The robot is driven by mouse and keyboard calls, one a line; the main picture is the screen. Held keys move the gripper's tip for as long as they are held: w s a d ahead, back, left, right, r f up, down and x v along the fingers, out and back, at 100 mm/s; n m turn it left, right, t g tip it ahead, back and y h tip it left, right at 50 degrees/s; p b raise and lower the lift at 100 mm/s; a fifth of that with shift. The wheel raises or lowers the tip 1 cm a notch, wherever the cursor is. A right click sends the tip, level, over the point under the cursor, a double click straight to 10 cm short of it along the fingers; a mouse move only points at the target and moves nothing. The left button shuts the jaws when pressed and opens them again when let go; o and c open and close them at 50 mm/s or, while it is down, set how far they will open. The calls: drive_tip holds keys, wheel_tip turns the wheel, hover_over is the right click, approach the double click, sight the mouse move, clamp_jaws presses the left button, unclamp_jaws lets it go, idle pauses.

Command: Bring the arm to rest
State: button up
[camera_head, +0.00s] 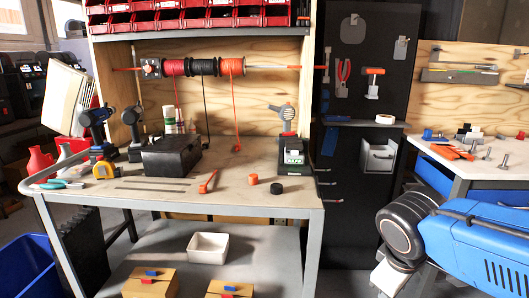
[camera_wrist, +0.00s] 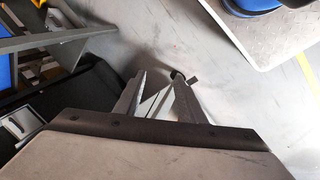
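My gripper (camera_wrist: 160,76) shows in the wrist view, with its wide grey body and dark front strip filling the bottom. Two grey fingers reach away from the strip, their tips apart. I see no object held between them. Behind them is grey floor.
In the head view a workbench (camera_head: 230,192) holds a black case (camera_head: 171,156), drills (camera_head: 98,130) and small tools. A pale panel (camera_wrist: 285,32) is upper right in the wrist view.

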drive_tip(key=s+m, duration=0.1)
drive_tip(key=m, duration=0.1)
drive_tip(key=s+m+t+y, duration=0.1)
drive_tip(key=m, duration=0.1)
drive_tip(key=s+d+m+y, duration=0.1)
drive_tip(key=s+m, duration=0.1)
drive_tip(key=m, duration=0.1)
drive_tip(key=shift+s+t, duration=0.1)
drive_tip(key=shift+t, duration=0.2)
